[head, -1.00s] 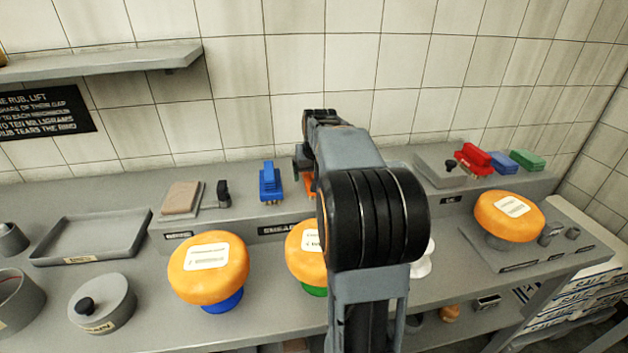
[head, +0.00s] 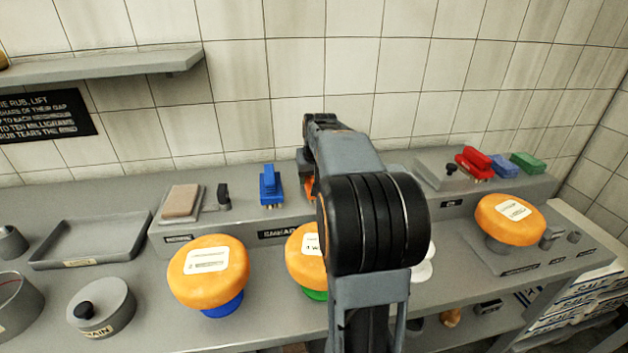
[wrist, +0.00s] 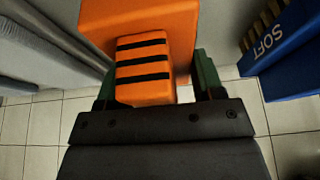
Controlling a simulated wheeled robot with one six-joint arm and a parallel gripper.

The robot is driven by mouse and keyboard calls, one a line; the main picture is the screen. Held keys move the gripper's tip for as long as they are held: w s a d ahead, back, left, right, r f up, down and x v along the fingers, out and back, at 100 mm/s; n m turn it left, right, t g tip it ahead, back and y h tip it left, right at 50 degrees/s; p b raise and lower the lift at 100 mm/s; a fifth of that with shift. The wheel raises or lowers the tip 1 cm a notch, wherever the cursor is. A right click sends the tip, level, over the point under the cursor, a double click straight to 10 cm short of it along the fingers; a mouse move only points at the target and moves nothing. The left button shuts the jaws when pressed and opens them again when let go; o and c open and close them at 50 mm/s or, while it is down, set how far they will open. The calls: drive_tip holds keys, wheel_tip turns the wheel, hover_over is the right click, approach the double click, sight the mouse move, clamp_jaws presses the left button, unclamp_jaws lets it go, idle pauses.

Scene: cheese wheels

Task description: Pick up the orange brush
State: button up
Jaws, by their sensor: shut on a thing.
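The orange brush (wrist: 170,25) fills the upper middle of the wrist view. Its handle, with dark stripes, lies between the two green-padded fingers of my gripper (wrist: 155,80), which is shut on it. In the head view only a small piece of the orange brush (head: 309,188) shows beside my arm, at the back ledge. The arm hides the rest of the brush and most of the gripper there. I cannot tell whether the brush touches the ledge.
A blue brush (head: 270,187) marked SOFT stands on the ledge left of the orange one; it also shows in the wrist view (wrist: 285,50). Orange cheese wheels (head: 208,270) stand in front. A tiled wall rises behind.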

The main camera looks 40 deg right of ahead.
drive_tip(key=shift+r, duration=0.45)
wheel_tip(320, 180, up, 2)
drive_tip(key=shift+r+p, duration=0.25)
drive_tip(key=shift+p, duration=0.1)
drive_tip(key=s+r, duration=0.1)
drive_tip(key=r, duration=0.1)
drive_tip(key=s+a+r, duration=0.1)
drive_tip(key=s+r, duration=0.1)
drive_tip(key=s+a+r, duration=0.1)
drive_tip(key=s+r, duration=0.1)
drive_tip(key=shift+r, duration=0.3)
drive_tip(key=s+a+r+b, duration=0.1)
drive_tip(key=s+a+r, duration=0.2)
drive_tip(key=s, duration=0.5)
drive_tip(key=shift+a+r, duration=0.15)
drive_tip(key=shift+r, duration=0.1)
drive_tip(key=o, duration=0.5)
drive_tip(key=c, duration=0.3)
